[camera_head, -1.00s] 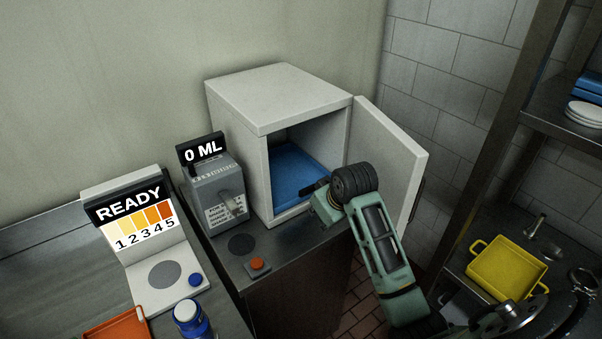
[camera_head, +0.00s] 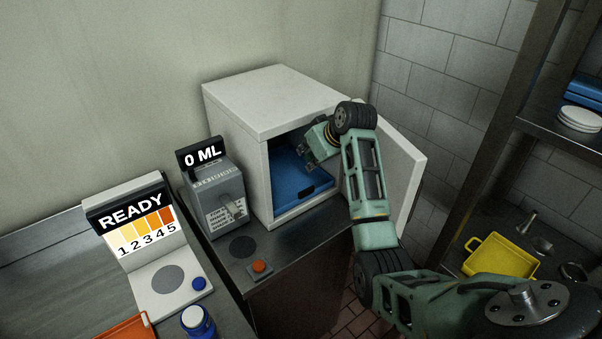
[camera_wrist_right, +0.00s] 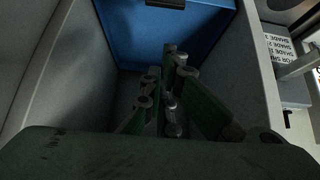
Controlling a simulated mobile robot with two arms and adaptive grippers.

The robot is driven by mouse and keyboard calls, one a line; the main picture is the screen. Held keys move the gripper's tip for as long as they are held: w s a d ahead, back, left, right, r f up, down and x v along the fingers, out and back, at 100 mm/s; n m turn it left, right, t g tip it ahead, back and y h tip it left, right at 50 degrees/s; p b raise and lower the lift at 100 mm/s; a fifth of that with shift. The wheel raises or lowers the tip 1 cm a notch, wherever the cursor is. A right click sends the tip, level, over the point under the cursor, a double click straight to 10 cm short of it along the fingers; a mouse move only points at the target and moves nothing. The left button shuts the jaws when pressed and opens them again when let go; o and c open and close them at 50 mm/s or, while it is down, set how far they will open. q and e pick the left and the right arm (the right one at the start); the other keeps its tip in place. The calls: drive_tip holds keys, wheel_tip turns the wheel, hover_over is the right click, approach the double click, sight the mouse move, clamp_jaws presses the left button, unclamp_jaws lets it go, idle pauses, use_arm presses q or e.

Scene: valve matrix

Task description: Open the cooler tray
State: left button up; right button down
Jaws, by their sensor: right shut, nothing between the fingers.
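The cooler is a white box (camera_head: 235,140) on the counter, its door (camera_head: 400,180) standing open to the right. The blue tray (camera_head: 287,190) is inside it, with a dark slot (camera_head: 307,193) in its front. My right gripper (camera_head: 308,152) is at the cooler's opening, above the tray, and partly hides its far right part. In the right wrist view the gripper (camera_wrist_right: 175,58) has its fingers together and empty, and the blue tray (camera_wrist_right: 150,35) shows beyond them. I cannot tell whether the fingertips touch the tray. My left gripper is not in view.
A grey dispenser (camera_head: 212,200) reading "0 ML" stands left of the cooler. An orange button (camera_head: 260,267) is on the counter in front. A "READY" device (camera_head: 150,265) is at the left. A yellow tray (camera_head: 500,256) and a metal shelf (camera_head: 545,115) are at the right.

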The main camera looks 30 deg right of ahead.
drive_tip(key=p+x, duration=0.2)
drive_tip(key=x, duration=1)
drive_tip(key=s+p, duration=0.2)
drive_tip(key=s, duration=0.1)
drive_tip(key=shift+d+r+p, duration=0.1)
drive_tip(key=shift+p, duration=0.3)
drive_tip(key=shift+s+p, duration=0.3)
drive_tip(key=shift+s, duration=0.25)
drive_tip(key=shift+w, duration=0.1)
